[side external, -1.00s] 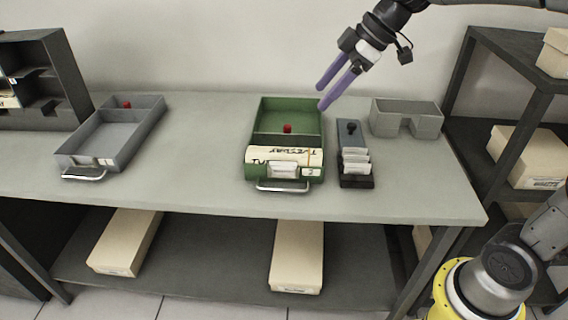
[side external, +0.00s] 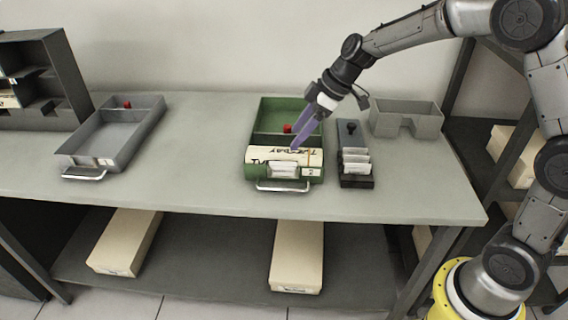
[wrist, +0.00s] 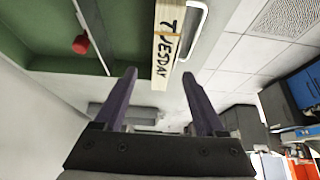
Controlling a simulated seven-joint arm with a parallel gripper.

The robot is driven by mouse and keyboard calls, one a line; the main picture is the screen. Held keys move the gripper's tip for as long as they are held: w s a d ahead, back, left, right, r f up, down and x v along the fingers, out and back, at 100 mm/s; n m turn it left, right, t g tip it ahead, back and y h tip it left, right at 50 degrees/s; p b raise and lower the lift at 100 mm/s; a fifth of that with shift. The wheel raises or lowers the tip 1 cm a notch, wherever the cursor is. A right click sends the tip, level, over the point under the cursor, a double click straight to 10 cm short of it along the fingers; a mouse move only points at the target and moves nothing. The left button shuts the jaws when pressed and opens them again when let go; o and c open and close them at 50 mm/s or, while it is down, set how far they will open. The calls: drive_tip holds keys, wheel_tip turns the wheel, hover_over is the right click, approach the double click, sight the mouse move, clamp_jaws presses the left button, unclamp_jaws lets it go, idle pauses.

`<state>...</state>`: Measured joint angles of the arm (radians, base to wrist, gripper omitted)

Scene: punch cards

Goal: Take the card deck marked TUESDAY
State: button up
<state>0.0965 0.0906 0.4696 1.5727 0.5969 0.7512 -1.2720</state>
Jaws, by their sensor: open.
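The card deck marked TUESDAY (side external: 265,155) lies in the front part of a green drawer tray (side external: 252,128) on the bench. Its lettering reads upside down in the side view, and the deck (wrist: 166,47) also shows at the top of the wrist view. My gripper (side external: 296,145) has two purple fingers, apart and empty. In the side view its tips overlap the right part of the deck. In the wrist view the deck lies beyond the gap between the fingers (wrist: 160,75). I cannot tell whether the fingers touch it.
A dark card holder (side external: 349,131) with pale cards stands close to the right of the green tray. A grey open bin (side external: 408,120) is behind it. A red knob (side external: 287,128) is near my fingers.

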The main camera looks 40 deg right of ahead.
sight(284, 150)
drive_tip(key=x, duration=0.4)
drive_tip(key=shift+a+f, duration=0.2)
drive_tip(key=shift+a, duration=0.1)
drive_tip(key=c, duration=1.1)
clamp_jaws()
drive_tip(key=shift+w+r, duration=0.1)
drive_tip(key=shift+r, duration=0.05)
